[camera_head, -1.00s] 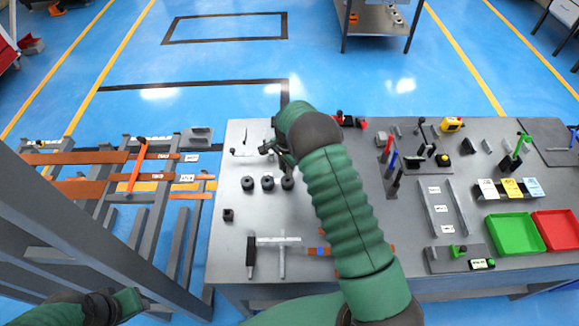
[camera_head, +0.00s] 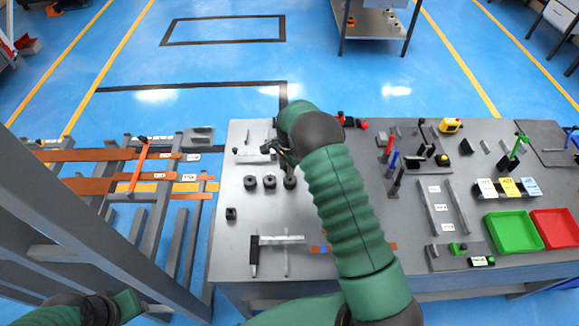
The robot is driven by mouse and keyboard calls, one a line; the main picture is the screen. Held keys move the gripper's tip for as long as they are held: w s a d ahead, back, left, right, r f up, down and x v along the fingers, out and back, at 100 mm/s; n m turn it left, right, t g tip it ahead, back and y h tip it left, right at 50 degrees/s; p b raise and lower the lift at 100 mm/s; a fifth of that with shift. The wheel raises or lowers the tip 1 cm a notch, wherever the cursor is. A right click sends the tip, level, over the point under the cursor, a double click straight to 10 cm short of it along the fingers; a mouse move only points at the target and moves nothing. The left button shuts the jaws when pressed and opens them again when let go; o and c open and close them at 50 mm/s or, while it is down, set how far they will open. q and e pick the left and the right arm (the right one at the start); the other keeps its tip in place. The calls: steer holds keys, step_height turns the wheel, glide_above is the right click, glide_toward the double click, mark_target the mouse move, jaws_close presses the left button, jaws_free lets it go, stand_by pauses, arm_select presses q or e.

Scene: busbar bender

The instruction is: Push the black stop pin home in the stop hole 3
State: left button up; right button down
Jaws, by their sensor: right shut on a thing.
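My right gripper (camera_head: 272,149) is at the back left of the grey worktable, low over the top. It is shut on a small dark thing that looks like the black stop pin, but the fingers and wrist hide most of it. The stop holes around it are too small to make out, and I cannot tell which hole is under the gripper or how deep the pin sits. My left gripper is out of view; only part of my left arm shows at the bottom left.
Several black round knobs (camera_head: 269,182) stand just in front of the gripper. A small black block (camera_head: 231,214) and a T-shaped tool (camera_head: 275,240) lie nearer on the worktable (camera_head: 222,262). A rack with copper bars (camera_head: 88,186) stands left. Green (camera_head: 514,232) and red trays are far right.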

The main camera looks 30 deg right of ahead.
steer(key=shift+a, duration=0.35)
steer(key=shift+d+f, duration=0.2)
steer(key=shift+d, duration=0.5)
steer(key=shift+d+f, duration=0.25)
steer(key=shift+f, duration=0.05)
steer(key=shift+a+f+b, duration=0.1)
steer(key=shift+a+b, duration=0.2)
steer(key=shift+b, duration=0.05)
steer(key=shift+a+f, duration=0.15)
steer(key=shift+a, duration=0.3)
steer(key=shift+s, duration=0.1)
steer(key=shift+d+r, duration=0.25)
steer(key=shift+d, duration=0.05)
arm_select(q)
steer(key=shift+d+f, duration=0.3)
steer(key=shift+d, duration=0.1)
arm_select(e)
steer(key=shift+d+f, duration=0.1)
steer(key=shift+d, duration=0.15)
steer(key=shift+a, duration=0.1)
